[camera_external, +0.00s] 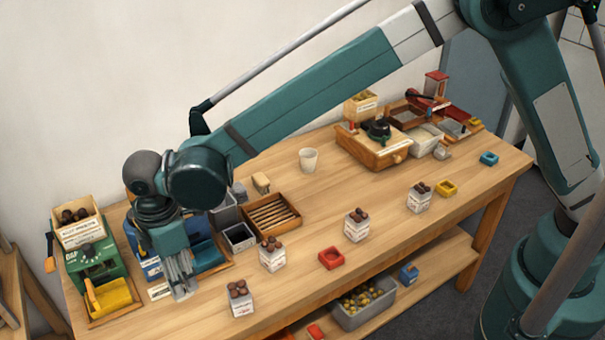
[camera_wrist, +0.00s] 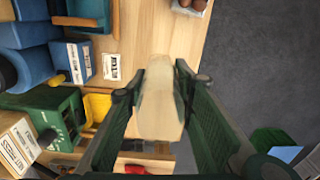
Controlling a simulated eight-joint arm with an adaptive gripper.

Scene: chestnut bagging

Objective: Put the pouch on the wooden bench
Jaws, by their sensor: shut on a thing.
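My gripper (camera_external: 181,285) points down near the front left part of the wooden bench (camera_external: 325,205). In the wrist view my gripper (camera_wrist: 157,105) is shut on a pale, beige pouch (camera_wrist: 158,98), with one finger on each side of it. The bench top (camera_wrist: 150,35) shows behind the pouch there. In the outside view the fingers mostly hide the pouch. I cannot tell whether the pouch touches the bench.
Several white pouches filled with chestnuts, one nearby (camera_external: 240,302), stand along the front of the bench. A green machine (camera_external: 93,262) with a yellow tray is at left. A slatted wooden tray (camera_external: 270,216), a white cup (camera_external: 308,160) and a red dish (camera_external: 331,258) stand farther right.

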